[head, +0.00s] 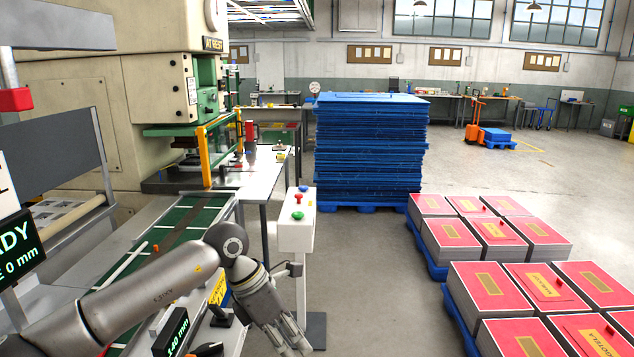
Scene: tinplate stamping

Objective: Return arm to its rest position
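My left arm (150,300) comes in from the lower left and bends at a grey joint near the picture's middle. My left gripper (292,336) hangs from it, pointing down and to the right, with its tips close to the bottom edge. I see nothing held in it, but the fingers are small and overlap, so their opening is unclear. It is in front of the button post's lower part and the floor, apart from the pallets in the picture. My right gripper is out of view.
A white button post (297,236) with red and green buttons stands just behind the gripper. The green conveyor (183,222) and press (130,85) are at left. A blue sheet stack (370,150) and pallets of red-topped stacks (487,235) stand beyond open floor (385,290).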

